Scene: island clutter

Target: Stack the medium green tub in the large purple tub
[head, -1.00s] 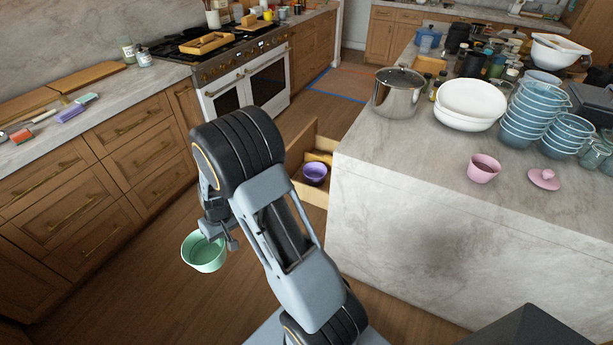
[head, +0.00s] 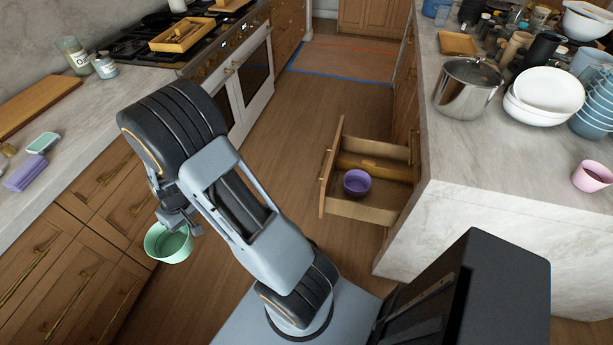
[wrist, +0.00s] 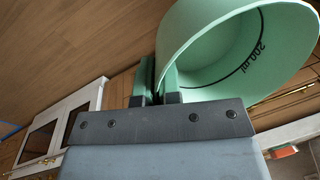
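The green tub (head: 168,246) hangs above the floor at the left of the head view. My gripper (head: 180,222) is shut on its rim; in the wrist view the fingers (wrist: 158,88) pinch the tub's wall (wrist: 215,55). The tub looks empty and has dark volume marking inside. The purple tub (head: 357,182) stands upright inside an open drawer (head: 368,208) of the island, well to the right of my gripper. It looks empty.
The island counter (head: 455,140) holds a steel pot (head: 466,88), white bowls (head: 545,95) and a pink tub (head: 593,176). The left counter holds a cutting board (head: 35,105) and brushes. The stove (head: 240,85) stands behind. Floor between stove and drawer is clear.

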